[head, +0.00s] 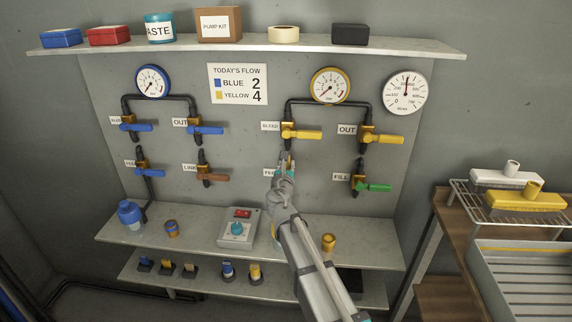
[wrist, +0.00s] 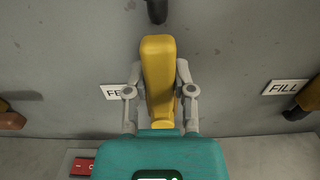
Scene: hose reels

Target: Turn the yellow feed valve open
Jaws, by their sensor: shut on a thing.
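The yellow handle of the feed valve (wrist: 158,75) stands upright in the picture between the two fingers of my gripper (wrist: 158,95) in the wrist view. The fingers are closed on its sides. A partly covered label beginning "FE" (wrist: 112,92) is just left of it. In the head view my gripper (head: 286,163) is at the panel below the bleed valve, and my arm and gripper hide most of the feed valve there. The valve body is hidden in both views.
The bleed valve's yellow handle (head: 306,134) is close above my gripper. The fill valve's green handle (head: 376,187) is to the right. A grey control box (head: 250,238) and a yellow fitting (head: 329,241) stand on the shelf below, either side of my arm.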

